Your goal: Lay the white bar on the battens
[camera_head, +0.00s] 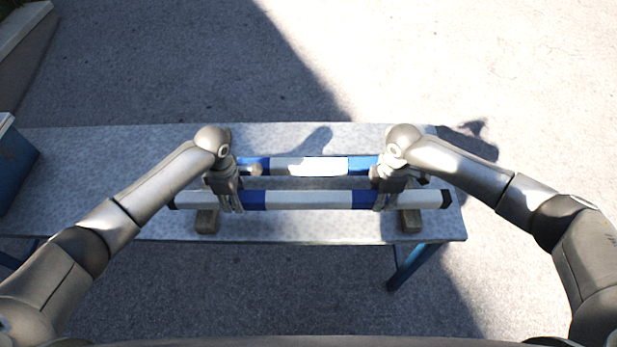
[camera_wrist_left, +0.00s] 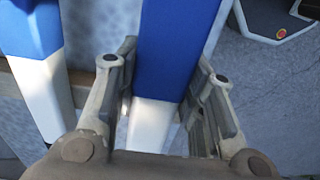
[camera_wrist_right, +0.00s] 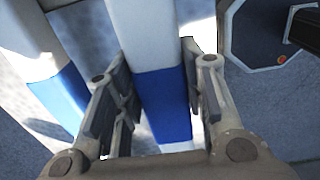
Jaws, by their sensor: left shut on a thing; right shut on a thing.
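The white bar (camera_head: 310,200) has blue bands and dark end caps and lies level across the picture, along the near side of the table. My left gripper (camera_head: 231,200) is shut on it near its left blue band; the left wrist view shows the fingers on both sides of the bar (camera_wrist_left: 172,40). My right gripper (camera_head: 383,198) is shut on it near the right blue band (camera_wrist_right: 162,100). Two brown battens (camera_head: 207,222) (camera_head: 411,221) show under the bar, near its ends. I cannot tell whether the bar touches them.
A second blue-and-white bar (camera_head: 310,166) lies parallel behind, its ends partly hidden by my grippers. The grey table (camera_head: 110,170) is clear to the left. A dark blue box (camera_head: 14,165) stands at the far left. The table's right edge is close to the bar's right end.

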